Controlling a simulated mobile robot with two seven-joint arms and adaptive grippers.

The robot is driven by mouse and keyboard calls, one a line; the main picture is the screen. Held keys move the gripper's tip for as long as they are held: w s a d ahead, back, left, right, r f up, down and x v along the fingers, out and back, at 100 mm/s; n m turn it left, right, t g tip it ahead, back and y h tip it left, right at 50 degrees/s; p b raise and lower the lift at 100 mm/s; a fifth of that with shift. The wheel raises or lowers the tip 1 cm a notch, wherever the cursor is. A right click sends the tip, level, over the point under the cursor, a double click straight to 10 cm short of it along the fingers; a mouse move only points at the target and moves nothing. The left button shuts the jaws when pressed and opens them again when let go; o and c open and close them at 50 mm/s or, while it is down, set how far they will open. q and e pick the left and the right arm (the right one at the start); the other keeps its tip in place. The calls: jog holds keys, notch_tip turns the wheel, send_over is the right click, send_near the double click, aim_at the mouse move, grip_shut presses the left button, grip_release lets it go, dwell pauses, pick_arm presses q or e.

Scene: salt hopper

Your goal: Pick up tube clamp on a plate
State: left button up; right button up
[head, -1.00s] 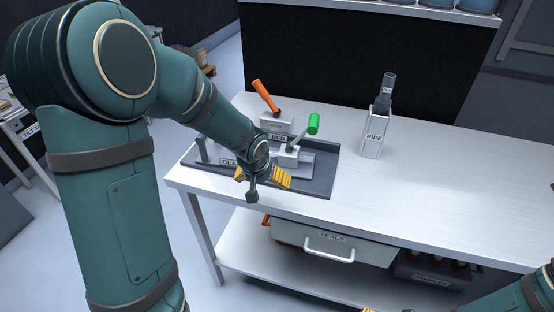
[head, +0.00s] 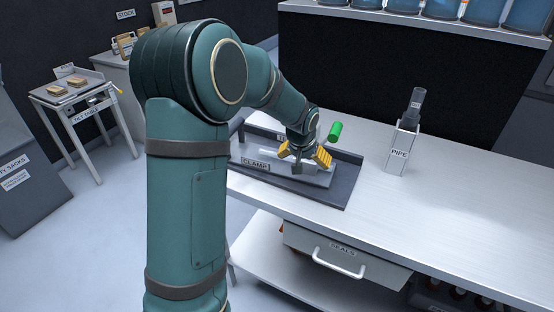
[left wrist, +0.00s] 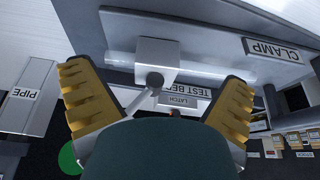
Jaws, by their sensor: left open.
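The tube clamp is a pale block (left wrist: 168,62) with a round pivot and a thin lever, fixed on a grey plate marked CLAMP (head: 325,178). A pale tube (left wrist: 222,70) runs through the block. The lever ends in a green handle (head: 335,131), which also shows in the left wrist view (left wrist: 68,158). My left gripper (head: 304,160) is open above the plate and hides most of the clamp in the head view. In the left wrist view the block and pivot lie between the spread yellow fingers (left wrist: 157,85); I see no grip. My right gripper is out of view.
The plate sits in a dark tray (head: 345,192) on the pale bench. A PIPE holder (head: 399,153) with a grey tube stands to the right. A SEALS drawer (head: 345,262) is below. The bench right of the holder is clear.

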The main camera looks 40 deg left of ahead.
aim_at(309, 159)
pick_arm(q)
jog(key=shift+w+a, duration=0.3)
jog(key=shift+w, duration=0.65)
jog(key=shift+w+a, duration=0.3)
jog(key=shift+w, duration=0.6)
jog(key=b+x, duration=0.1)
jog(key=x, duration=0.4)
jog(key=shift+w+a, duration=0.1)
jog(key=c, duration=1.4)
